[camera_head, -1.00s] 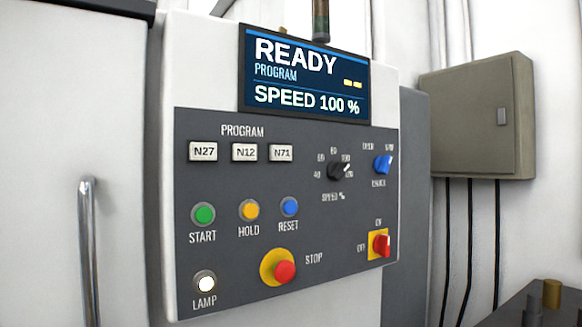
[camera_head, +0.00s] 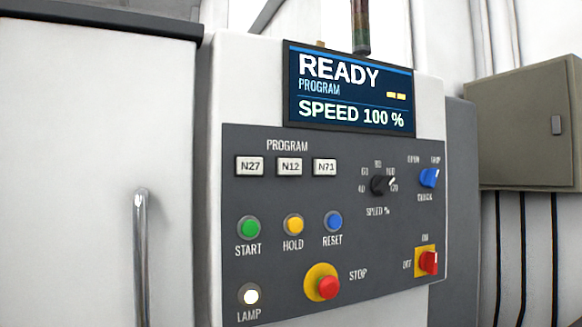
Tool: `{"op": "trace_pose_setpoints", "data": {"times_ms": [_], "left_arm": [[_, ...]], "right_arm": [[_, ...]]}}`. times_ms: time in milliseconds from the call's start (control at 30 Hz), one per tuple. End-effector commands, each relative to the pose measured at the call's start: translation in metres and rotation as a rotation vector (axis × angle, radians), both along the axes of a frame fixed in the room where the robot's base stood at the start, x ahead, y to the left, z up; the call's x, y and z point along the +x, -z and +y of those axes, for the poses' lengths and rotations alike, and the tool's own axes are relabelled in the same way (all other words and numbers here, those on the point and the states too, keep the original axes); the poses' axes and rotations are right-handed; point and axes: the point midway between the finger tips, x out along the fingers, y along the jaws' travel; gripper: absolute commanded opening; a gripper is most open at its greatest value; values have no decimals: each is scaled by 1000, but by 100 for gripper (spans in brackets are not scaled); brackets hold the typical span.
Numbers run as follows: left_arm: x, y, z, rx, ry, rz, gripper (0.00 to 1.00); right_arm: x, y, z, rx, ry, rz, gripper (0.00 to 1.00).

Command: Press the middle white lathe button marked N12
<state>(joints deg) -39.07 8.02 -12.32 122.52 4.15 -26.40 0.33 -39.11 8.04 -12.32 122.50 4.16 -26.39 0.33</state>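The white N12 button (camera_head: 289,167) is the middle one of the three white buttons under the word PROGRAM on the dark lathe panel (camera_head: 340,235). The N27 button (camera_head: 249,166) is to its left and the N71 button (camera_head: 325,167) to its right. The display (camera_head: 349,88) above reads READY, PROGRAM with two yellow dashes, and SPEED 100 %. Neither of my grippers shows in the head view.
Below are the green START (camera_head: 249,228), yellow HOLD (camera_head: 293,225) and blue RESET (camera_head: 333,221) buttons, and a red STOP button (camera_head: 328,287). A door handle (camera_head: 141,255) stands at left. A grey cabinet (camera_head: 525,130) is at right.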

Motion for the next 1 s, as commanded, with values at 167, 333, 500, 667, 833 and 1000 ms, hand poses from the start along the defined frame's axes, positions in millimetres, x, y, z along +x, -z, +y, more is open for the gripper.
{"op": "trace_pose_setpoints", "data": {"times_ms": [167,333,500,667,833,1000], "left_arm": [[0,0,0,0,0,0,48],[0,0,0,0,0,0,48],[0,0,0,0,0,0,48],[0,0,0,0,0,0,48],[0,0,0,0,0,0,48],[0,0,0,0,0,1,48]], "right_arm": [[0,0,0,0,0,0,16],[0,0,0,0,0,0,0],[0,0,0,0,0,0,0],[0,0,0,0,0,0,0],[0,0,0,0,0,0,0],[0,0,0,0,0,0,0]]}}
